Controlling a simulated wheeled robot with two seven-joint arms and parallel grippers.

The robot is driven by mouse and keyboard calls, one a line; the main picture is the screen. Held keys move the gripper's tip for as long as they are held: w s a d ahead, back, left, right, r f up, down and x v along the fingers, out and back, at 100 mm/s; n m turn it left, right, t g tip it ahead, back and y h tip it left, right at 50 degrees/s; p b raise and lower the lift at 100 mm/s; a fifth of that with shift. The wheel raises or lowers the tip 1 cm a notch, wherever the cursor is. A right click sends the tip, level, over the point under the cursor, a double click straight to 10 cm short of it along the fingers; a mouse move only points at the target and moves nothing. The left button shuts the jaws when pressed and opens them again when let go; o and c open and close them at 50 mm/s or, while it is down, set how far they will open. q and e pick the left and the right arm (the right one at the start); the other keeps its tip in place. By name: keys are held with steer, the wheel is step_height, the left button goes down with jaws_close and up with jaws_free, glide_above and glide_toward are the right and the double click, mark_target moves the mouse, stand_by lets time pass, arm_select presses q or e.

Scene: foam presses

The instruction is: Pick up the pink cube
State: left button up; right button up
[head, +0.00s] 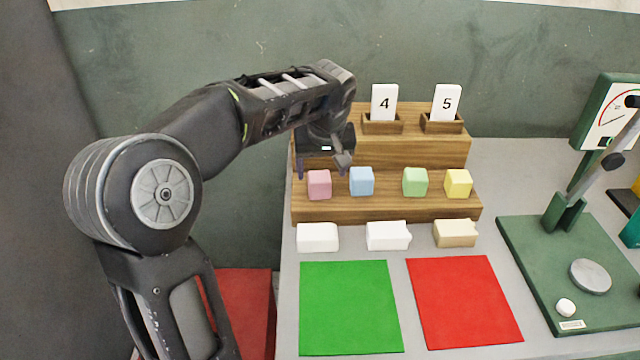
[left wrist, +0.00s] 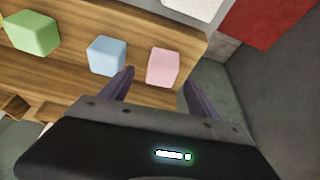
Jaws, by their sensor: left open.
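The pink cube (head: 319,184) sits at the left end of the lower wooden step, left of a blue cube (head: 361,181). My left gripper (head: 324,168) is open above and just behind the pink cube in the head view. In the left wrist view the pink cube (left wrist: 163,67) lies between the two dark fingers (left wrist: 160,88), toward their tips. The blue cube (left wrist: 106,55) is just outside one finger. I cannot tell whether a finger touches the pink cube. My right gripper is not in view.
A green cube (head: 415,182) and a yellow cube (head: 458,184) stand farther right on the wooden step (head: 385,212). White blocks (head: 317,237) lie in front. Green (head: 350,307) and red (head: 464,302) mats are nearer. A green press (head: 575,270) stands at right.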

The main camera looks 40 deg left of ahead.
mark_target(320, 178)
arm_select(q)
steer(key=shift+f, duration=0.2)
steer(key=x, duration=0.5)
steer(key=shift+a+p, duration=0.15)
steer(key=shift+p, duration=0.25)
steer(key=shift+c, duration=0.2)
steer(key=c, duration=1.4)
